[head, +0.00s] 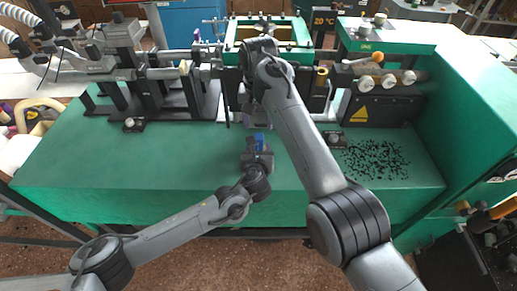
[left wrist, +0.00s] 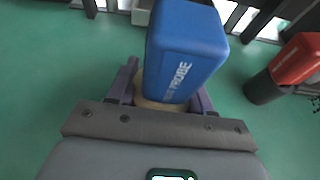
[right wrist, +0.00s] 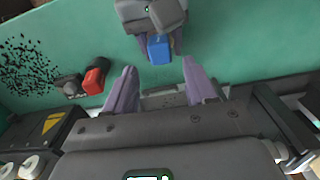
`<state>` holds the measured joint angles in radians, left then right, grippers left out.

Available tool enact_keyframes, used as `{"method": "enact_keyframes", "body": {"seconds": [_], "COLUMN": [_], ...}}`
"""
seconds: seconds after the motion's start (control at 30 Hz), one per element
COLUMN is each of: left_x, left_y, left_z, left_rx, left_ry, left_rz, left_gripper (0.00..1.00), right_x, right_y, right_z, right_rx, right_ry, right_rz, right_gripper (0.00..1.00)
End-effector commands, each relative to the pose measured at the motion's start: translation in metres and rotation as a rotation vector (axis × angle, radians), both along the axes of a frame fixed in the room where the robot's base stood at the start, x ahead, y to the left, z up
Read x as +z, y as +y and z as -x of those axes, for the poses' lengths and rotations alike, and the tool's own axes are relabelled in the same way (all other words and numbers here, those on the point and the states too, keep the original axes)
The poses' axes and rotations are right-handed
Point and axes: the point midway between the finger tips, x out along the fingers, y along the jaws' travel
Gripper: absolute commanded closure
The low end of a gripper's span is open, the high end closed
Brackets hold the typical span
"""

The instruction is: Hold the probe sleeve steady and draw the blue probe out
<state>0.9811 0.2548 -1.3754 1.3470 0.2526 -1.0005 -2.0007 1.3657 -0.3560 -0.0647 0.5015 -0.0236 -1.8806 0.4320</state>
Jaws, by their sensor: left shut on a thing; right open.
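The blue probe (left wrist: 185,50) stands out between the purple fingers of my left gripper (left wrist: 165,90), with white lettering on its side. A tan round part, seemingly the probe sleeve (left wrist: 150,103), shows below it between those fingers, mostly hidden. My left gripper is shut on this part, near the middle of the green bench in the head view. My right gripper (right wrist: 160,68) is open and empty. In the right wrist view the blue probe (right wrist: 159,48) lies beyond the gap between its fingertips, apart from them.
A red-and-black piece (right wrist: 93,80) stands on the green bench (head: 85,165), to the right of the probe in the head view. Black specks (head: 375,160) are scattered farther right. Machinery (head: 175,90) lines the back. The bench's front left is clear.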

Motion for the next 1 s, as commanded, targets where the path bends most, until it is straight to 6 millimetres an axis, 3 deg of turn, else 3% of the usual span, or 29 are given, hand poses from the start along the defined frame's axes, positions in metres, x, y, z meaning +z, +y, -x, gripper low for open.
{"method": "enact_keyframes", "body": {"seconds": [0.2,1.0], "left_x": [0.000,0.000], "left_y": [0.000,0.000], "left_z": [0.000,0.000], "left_rx": [0.000,0.000], "left_ry": [0.000,0.000], "left_rz": [0.000,0.000], "left_gripper": [0.94,0.94], "right_x": [-0.012,-0.025], "right_y": [0.000,0.000], "right_z": [0.000,0.000], "right_rx": [-0.001,-0.001], "right_ry": [0.000,0.000], "right_rz": [0.000,0.001], "right_gripper": [0.45,0.45]}}
